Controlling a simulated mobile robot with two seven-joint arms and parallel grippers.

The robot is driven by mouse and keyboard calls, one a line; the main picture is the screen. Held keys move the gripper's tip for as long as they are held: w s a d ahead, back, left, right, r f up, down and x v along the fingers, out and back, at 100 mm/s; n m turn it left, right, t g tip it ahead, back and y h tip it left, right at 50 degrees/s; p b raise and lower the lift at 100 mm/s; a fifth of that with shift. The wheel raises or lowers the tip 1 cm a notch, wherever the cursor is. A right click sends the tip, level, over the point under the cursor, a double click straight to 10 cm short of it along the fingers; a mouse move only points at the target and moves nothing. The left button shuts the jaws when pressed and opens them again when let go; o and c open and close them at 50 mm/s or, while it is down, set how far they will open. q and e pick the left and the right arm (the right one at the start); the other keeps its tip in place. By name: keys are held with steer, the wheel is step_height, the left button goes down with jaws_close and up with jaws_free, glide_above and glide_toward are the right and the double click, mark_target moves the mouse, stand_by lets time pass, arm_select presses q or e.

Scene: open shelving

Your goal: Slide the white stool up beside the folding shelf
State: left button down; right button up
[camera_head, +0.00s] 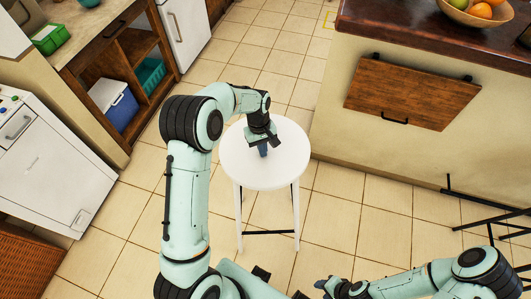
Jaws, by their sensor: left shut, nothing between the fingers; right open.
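The white stool (287,168) stands upright on the tiled floor in the middle of the head view, with a round seat and white legs. My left gripper (263,150) is over the seat, pointing down, and is shut with nothing in it. I cannot tell whether its fingertips touch the seat. The folding shelf (412,92) is a brown wooden panel on the side of the counter, to the right of the stool and apart from it. My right gripper (321,285) is low at the bottom edge, open, in front and to the right of the stool.
A counter (400,28) with a fruit bowl (470,14) stands at the right. Black metal legs (485,218) stick in at the right edge. Open shelving (152,45) and a white appliance (45,165) line the left. Bare tiles (345,190) lie between stool and counter.

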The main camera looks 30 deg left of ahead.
arm_select(q)
step_height(320, 180, up, 13)
steer(key=w+a+p, duration=0.1)
arm_select(e)
steer(key=shift+w+r, duration=0.55)
steer(key=shift+r, duration=0.15)
